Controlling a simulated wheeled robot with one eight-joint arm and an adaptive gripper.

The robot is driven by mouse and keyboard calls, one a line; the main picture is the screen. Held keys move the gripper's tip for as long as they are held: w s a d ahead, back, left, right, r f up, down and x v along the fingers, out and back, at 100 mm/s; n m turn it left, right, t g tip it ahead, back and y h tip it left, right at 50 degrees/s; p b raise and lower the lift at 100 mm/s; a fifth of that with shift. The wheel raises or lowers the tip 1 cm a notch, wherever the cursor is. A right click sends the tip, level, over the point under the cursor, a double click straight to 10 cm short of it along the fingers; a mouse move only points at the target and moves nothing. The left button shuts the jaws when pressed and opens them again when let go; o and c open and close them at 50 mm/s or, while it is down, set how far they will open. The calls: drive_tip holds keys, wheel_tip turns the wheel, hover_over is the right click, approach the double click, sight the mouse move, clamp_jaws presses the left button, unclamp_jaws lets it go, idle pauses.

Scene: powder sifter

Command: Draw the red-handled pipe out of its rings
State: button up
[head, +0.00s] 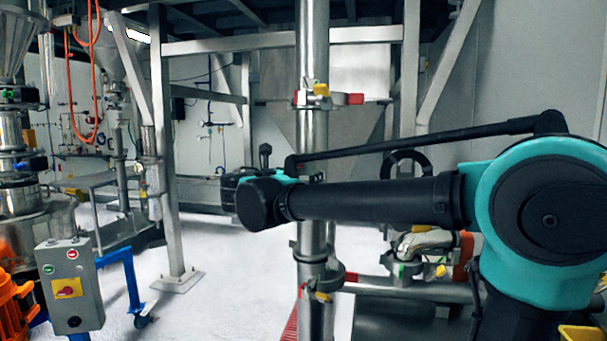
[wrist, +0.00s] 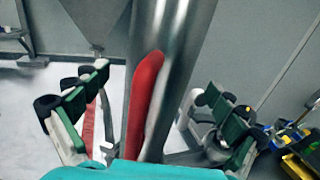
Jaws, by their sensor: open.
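The steel pipe (head: 313,50) stands upright in the middle of the head view, and my arm crosses in front of it. An upper ring clamp (head: 310,99) with yellow and red parts and a lower ring clamp (head: 322,278) sit around it. In the wrist view the pipe (wrist: 172,45) rises with a long red handle (wrist: 143,95) along its side. My gripper (wrist: 153,84) is open, one green-padded finger to each side of the pipe and handle. I cannot tell whether either finger touches. My gripper is mostly hidden behind my arm in the head view.
Steel frame posts (head: 165,150) and a hopper stand behind the pipe. A grey control box (head: 70,285) on a blue wheeled stand is at the lower left. Horizontal piping (head: 410,290) lies at the lower right. Pale floor between is clear.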

drive_tip(key=shift+w+d, duration=0.3)
drive_tip(key=shift+w, duration=0.25)
drive_tip(key=shift+c, duration=0.5)
drive_tip(key=c, duration=1.9)
drive_tip(key=shift+r, duration=0.1)
drive_tip(key=shift+c, duration=0.6)
drive_tip(key=shift+r, duration=0.1)
drive_tip(key=shift+c, duration=0.3)
drive_tip(key=shift+s+a, duration=0.15)
drive_tip(key=shift+s, duration=0.05)
clamp_jaws()
drive_tip(key=shift+s+a, duration=0.35)
drive_tip(key=shift+s, duration=0.05)
